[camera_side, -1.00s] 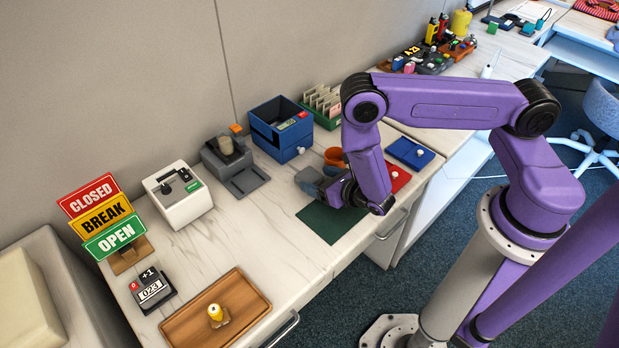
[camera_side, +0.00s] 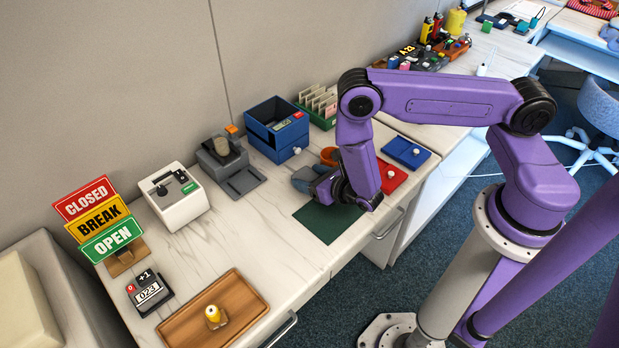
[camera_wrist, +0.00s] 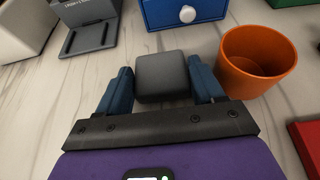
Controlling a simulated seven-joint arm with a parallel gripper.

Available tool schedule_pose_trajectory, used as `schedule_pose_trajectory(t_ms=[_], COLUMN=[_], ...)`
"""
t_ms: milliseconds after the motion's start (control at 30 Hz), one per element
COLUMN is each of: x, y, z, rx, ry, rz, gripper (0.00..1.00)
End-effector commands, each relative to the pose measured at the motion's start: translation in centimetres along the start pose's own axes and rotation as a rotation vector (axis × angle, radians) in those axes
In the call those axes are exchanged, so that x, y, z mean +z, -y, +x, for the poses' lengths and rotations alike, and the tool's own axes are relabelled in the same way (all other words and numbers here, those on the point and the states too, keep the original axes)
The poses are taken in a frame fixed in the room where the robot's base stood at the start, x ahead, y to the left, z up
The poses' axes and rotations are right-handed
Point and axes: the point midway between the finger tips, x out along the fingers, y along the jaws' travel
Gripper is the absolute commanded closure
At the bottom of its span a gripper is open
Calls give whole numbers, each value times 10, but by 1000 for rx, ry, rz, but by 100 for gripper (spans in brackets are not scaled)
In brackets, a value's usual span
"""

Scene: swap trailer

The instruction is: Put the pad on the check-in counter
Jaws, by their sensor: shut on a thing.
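A dark grey, rounded square pad (camera_wrist: 162,76) sits between the two blue fingers of my gripper (camera_wrist: 163,88) in the wrist view. My gripper is shut on it, just over the pale marbled counter (camera_wrist: 212,35). I cannot tell whether the pad touches the top. In the side view my gripper (camera_side: 306,180) is low beside the dark green mat (camera_side: 331,222), and the wrist hides much of the pad. A small grey counter device marked "+1" and "023" (camera_side: 150,293) stands at the near left.
An orange cup (camera_wrist: 258,62) stands close right of my gripper. A blue drawer box (camera_side: 277,130), a grey stamp stand (camera_side: 240,180) and a white machine (camera_side: 178,203) stand along the wall. A wooden tray (camera_side: 240,290) lies at the front. Bare counter shows between the white machine and mat.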

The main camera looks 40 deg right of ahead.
Motion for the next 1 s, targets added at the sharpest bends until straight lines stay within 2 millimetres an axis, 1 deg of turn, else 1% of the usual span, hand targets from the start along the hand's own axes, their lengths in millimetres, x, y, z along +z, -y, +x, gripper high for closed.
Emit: schedule_pose_trajectory(t_ms=[167, 333, 433, 733, 800, 1000], x=[11, 30, 36, 65, 63, 64], y=[0, 0, 1, 7, 9, 14], z=[-4, -12, -29, -83, -98, -130], rx=[0, 1, 3, 4, 5, 5], ry=[1, 2, -2, 1, -4, -1], rz=[1, 1, -2, -3, -7, -5], gripper=[66, 66, 66, 66, 66, 66])
